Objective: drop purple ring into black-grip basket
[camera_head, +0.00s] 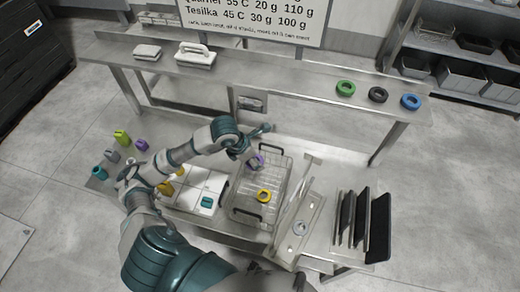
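The purple ring (259,160) is small in view and partly covered by the fingers of my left gripper (256,162), which appears shut on it. My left arm reaches in from the lower left and bends down over the far left part of the black-grip basket (236,211). The basket is a clear wire-like bin with a black grip at its far end and another at its near end. The ring shows at the basket's far end; its exact height above the rim is hard to tell. My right gripper is not in view.
A yellow ring (264,196) lies in the basket. A white tray (184,199) with small items stands left of it. Dark upright panels (361,221) stand right. Green (346,88), black (378,94) and blue (411,101) rings lie on the back shelf.

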